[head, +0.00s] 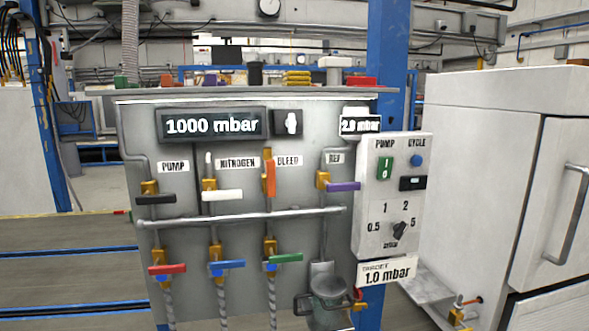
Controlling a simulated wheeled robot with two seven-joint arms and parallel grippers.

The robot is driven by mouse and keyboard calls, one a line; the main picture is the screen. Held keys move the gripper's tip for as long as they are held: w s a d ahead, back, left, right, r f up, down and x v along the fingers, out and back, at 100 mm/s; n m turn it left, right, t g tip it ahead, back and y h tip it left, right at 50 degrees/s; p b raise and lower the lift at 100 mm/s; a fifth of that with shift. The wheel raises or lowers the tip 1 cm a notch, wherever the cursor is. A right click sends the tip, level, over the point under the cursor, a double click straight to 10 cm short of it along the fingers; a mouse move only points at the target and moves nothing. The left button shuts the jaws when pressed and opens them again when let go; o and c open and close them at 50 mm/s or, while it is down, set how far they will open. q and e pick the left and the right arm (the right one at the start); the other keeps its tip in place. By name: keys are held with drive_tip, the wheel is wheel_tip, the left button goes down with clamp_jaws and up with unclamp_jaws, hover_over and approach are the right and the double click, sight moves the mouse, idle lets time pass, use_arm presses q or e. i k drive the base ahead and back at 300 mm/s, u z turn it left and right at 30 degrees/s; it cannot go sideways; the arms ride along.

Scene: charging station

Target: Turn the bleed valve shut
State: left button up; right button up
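The bleed valve (270,179) is on the grey panel (230,150), under the BLEED label (288,160). Its orange handle stands upright, in line with its vertical pipe. Neither of my grippers shows in the head view.
The black PUMP (157,199), white NITROGEN (222,196) and purple REF (343,187) handles lie level beside it. Red (167,268), blue (227,265) and green (286,258) handles sit below a horizontal pipe (240,216). The display (212,126) reads 1000 mbar. A control box (393,195) stands right.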

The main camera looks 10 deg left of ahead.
sight(271, 164)
drive_tip(key=z, duration=0.35)
drive_tip(key=k, duration=0.9)
drive_tip(key=z, duration=1.2)
drive_tip(key=i, duration=1.2)
drive_tip(key=u, duration=0.9)
drive_tip(key=i, duration=0.75)
drive_tip(key=u, duration=0.85)
